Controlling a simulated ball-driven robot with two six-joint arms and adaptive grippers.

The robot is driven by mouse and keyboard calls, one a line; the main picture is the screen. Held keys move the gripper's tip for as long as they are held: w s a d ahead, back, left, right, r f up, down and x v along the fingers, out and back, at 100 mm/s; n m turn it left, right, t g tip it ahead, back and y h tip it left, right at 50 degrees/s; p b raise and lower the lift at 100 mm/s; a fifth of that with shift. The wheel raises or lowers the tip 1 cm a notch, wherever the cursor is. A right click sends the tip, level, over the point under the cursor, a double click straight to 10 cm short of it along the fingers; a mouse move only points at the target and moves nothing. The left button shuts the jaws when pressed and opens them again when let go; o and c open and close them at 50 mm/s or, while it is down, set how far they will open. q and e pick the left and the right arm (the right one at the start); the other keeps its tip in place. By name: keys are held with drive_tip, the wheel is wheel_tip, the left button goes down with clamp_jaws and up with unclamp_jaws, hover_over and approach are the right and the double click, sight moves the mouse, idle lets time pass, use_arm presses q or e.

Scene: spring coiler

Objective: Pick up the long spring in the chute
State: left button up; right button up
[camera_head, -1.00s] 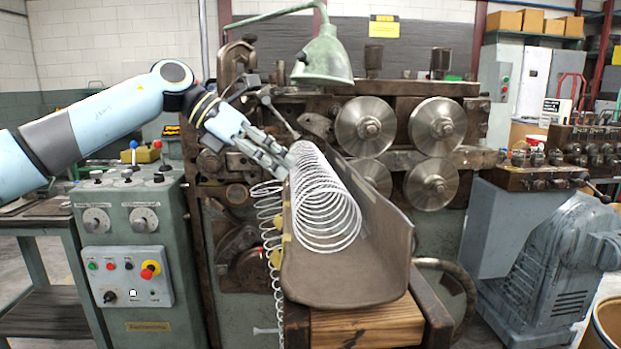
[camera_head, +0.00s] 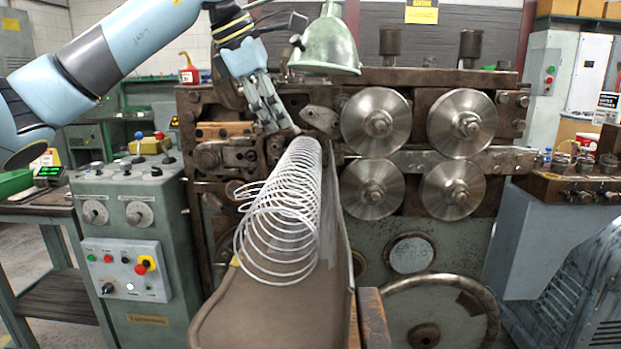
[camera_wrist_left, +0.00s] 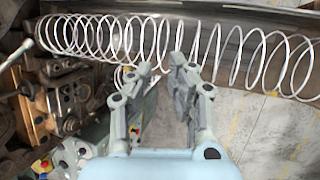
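The long spring (camera_head: 300,185) is a white wire coil lying lengthwise in the brown chute (camera_head: 270,312), with wide loops at its near end. In the left wrist view the spring (camera_wrist_left: 95,38) runs across the top of the picture, just beyond my fingertips. My left gripper (camera_head: 282,124) is above and left of the spring's far end in the head view. In the left wrist view my left gripper (camera_wrist_left: 163,70) shows a gap between its two fingers, with nothing held. Whether the fingertips touch the wire is unclear. My right gripper is out of view.
The coiling machine's steel rollers (camera_head: 375,124) stand right of the spring's far end. A green lamp shade (camera_head: 326,48) hangs close to my left gripper. A control cabinet (camera_head: 130,225) stands at the left. The chute's near part is clear.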

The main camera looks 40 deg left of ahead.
use_arm(q)
drive_tip(key=x, duration=0.4)
drive_tip(key=p, duration=0.3)
hover_over(295, 183)
wheel_tip(295, 183, down, 4)
drive_tip(key=shift+a+f, duration=0.1)
drive_tip(key=shift+f, duration=0.5)
clamp_jaws()
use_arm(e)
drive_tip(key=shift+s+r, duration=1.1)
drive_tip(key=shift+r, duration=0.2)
use_arm(q)
drive_tip(key=shift+r, duration=0.1)
